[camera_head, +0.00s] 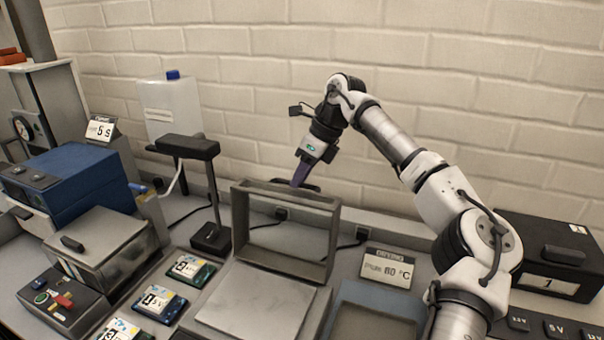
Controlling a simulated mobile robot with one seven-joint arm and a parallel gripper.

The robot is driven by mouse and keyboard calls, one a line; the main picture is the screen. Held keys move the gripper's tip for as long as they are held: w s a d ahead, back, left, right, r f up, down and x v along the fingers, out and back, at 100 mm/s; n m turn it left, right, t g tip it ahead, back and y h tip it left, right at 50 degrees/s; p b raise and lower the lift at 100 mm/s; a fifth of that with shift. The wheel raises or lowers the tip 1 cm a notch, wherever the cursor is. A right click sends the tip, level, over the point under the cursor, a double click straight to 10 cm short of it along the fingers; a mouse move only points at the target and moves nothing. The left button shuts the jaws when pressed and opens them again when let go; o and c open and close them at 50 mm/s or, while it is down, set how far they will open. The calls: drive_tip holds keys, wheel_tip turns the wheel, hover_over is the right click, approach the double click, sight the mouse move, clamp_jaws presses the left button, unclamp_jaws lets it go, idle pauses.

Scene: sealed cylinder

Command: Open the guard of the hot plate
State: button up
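A hot plate with a flat grey top (258,299) sits at the front middle of the bench. A grey rectangular frame, which looks like its guard (328,240), stands upright at the plate's back edge, and the wall shows through it. My gripper (298,182) points down at the guard's top edge, with purple fingers. The fingers overlap the top bar in the picture; I cannot tell whether they touch it. A dark curved piece shows behind the fingers, perhaps a handle. The finger gap is hidden from this side.
A sign (386,270) stands right of the guard, beside a blue-grey tray (380,296). A black stand with an arm (209,236) is to the left. A black case (552,255) is right.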

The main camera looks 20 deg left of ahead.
sight(282, 191)
clamp_jaws()
drive_tip(key=shift+s, duration=0.1)
drive_tip(key=shift+s+b, duration=0.25)
drive_tip(key=shift+b, duration=0.45)
drive_tip(key=s+r+t+b, duration=0.1)
drive_tip(key=s+b, duration=0.1)
drive_tip(key=s+r+t+b, duration=0.1)
drive_tip(key=s+b, duration=0.1)
drive_tip(key=s+r+t+b, duration=0.1)
drive_tip(key=s+t+b, duration=0.1)
drive_tip(key=shift+s+a+r+n+b, duration=0.15)
drive_tip(key=shift+s+r+n+b, duration=0.05)
drive_tip(key=shift+s+n+b, duration=0.2)
